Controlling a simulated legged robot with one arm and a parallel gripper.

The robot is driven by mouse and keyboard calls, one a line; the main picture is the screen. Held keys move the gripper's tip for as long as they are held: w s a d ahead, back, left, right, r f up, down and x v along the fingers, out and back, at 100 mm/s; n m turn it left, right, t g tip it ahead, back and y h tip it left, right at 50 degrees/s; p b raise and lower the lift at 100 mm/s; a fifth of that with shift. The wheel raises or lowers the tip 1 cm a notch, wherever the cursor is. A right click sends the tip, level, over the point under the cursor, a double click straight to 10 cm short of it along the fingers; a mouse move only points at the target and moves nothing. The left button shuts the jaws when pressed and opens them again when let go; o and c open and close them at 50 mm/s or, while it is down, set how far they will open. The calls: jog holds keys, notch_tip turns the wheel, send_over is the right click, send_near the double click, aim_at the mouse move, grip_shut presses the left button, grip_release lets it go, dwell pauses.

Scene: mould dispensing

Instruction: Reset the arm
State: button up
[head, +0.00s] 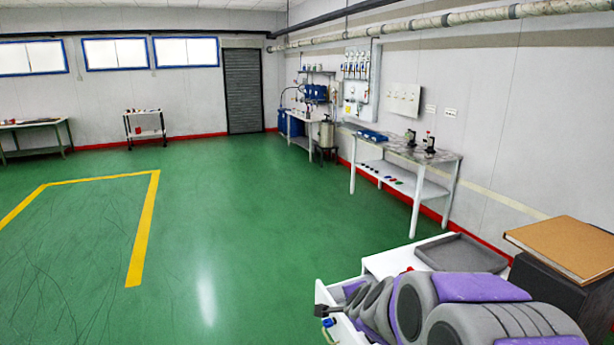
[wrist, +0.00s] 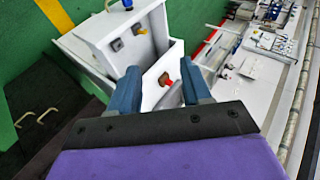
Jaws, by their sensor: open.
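My arm is folded at the lower right of the head view, purple and grey, above a white unit. My gripper (wrist: 161,70) shows in the wrist view as two blue-grey fingers spread apart, with nothing held between them.
A grey tray (head: 460,253) lies on the white unit (head: 400,260) beside my arm. A brown board (head: 565,246) rests on a dark box at right. A workbench (head: 405,152) stands along the right wall. The green floor (head: 230,230) is clear at left and ahead.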

jog(key=s+a+n+g+y, duration=0.25)
jog(key=s+n+g, duration=0.7)
jog(key=s, duration=1.85)
jog(key=s+d+r+n+g+h, duration=0.1)
jog(key=s+d+n, duration=0.4)
jog(key=s, duration=1.1)
jog(key=shift+g+h, duration=0.75)
jog(key=shift+h, duration=0.1)
jog(key=shift+w+d, duration=0.1)
jog(key=shift+c, duration=0.3)
